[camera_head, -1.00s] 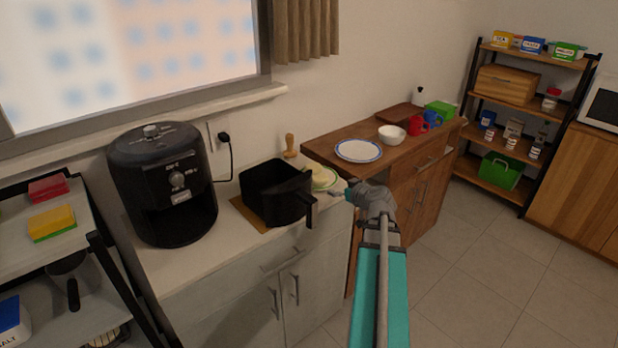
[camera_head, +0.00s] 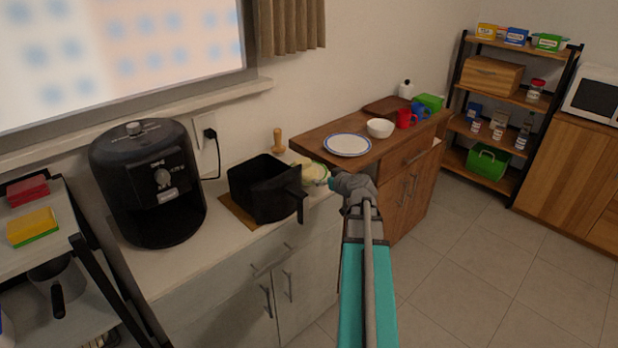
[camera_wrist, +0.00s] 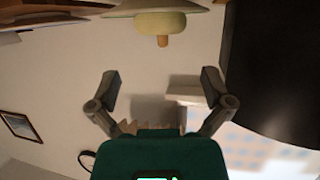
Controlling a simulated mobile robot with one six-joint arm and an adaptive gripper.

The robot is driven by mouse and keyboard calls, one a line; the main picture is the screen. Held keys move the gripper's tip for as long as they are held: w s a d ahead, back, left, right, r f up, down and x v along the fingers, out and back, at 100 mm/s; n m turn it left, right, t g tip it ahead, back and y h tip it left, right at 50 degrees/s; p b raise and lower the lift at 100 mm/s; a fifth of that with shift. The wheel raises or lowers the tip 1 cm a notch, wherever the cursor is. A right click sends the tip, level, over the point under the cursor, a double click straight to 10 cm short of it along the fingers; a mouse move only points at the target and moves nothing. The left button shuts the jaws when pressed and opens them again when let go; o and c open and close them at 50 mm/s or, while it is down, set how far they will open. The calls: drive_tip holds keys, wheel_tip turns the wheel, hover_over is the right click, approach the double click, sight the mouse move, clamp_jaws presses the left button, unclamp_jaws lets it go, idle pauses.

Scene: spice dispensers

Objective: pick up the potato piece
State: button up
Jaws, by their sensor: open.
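A pale yellow potato piece (camera_head: 311,171) sits on a green-rimmed plate (camera_head: 328,180) beside the black air fryer basket (camera_head: 262,190). In the wrist view, the potato piece (camera_wrist: 158,23) is near the top centre, with the pale plate (camera_wrist: 200,10) behind it. My gripper (camera_head: 333,183) is at the right edge of the plate, close to the potato piece. In the wrist view my gripper (camera_wrist: 160,85) has its two fingers spread wide with nothing between them. The potato piece is beyond the fingertips, apart from them. My gripper's tips are small in the head view.
The black air fryer (camera_head: 150,185) stands left of the basket on the white counter (camera_head: 165,275). A wooden-handled object (camera_head: 278,142) stands behind the plate. A wooden cabinet (camera_head: 400,180) to the right holds a white plate (camera_head: 347,145), a bowl (camera_head: 380,128) and mugs. Open floor lies right.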

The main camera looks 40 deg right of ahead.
sight(311, 172)
drive_tip(key=shift+b+x, duration=0.6)
drive_tip(key=shift+x, duration=1.8)
drive_tip(key=shift+b+x, duration=0.95)
drive_tip(key=shift+x, duration=1.65)
drive_tip(key=shift+c, duration=0.3)
drive_tip(key=c, duration=0.8)
drive_tip(key=shift+r, duration=0.15)
